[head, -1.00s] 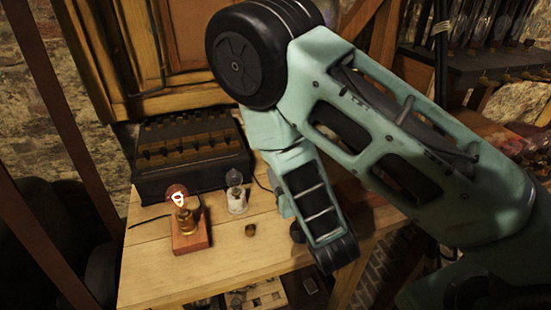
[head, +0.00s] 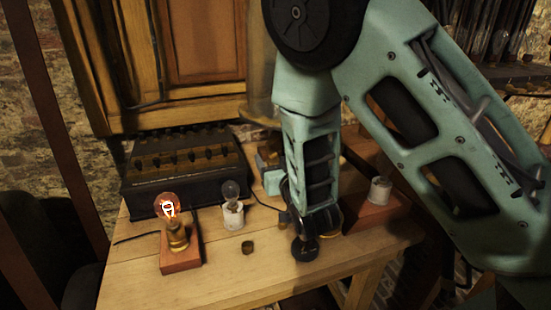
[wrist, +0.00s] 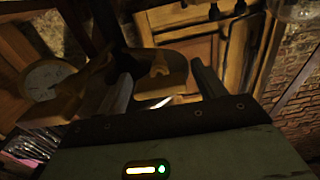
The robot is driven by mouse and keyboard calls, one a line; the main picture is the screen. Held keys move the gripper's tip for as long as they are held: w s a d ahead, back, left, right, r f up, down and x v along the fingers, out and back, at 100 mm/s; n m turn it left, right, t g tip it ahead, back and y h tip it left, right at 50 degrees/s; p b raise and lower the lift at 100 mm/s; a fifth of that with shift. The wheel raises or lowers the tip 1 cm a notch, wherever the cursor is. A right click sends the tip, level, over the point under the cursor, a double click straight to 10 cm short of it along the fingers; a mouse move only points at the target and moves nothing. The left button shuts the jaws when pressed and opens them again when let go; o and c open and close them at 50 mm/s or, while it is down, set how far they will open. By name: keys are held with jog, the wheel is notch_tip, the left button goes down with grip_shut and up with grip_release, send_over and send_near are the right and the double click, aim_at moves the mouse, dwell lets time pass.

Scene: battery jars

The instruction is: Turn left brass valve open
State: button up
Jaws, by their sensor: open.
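In the wrist view my gripper (wrist: 161,72) is open, with its two dark fingers apart. A yellowish, upright knob-like piece on a rounded body (wrist: 160,66) shows between and beyond the fingertips. It may be a brass valve, but the view is too dark to be sure or to tell which valve. I see no contact with it. A pale, rounded brass-toned piece (head: 262,112) shows just left of my arm, partly hidden.
A black box (head: 185,165) is behind. A round dial (wrist: 45,80) shows in the wrist view.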

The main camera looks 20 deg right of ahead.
jog(key=shift+w, duration=0.5)
jog(key=c, duration=1)
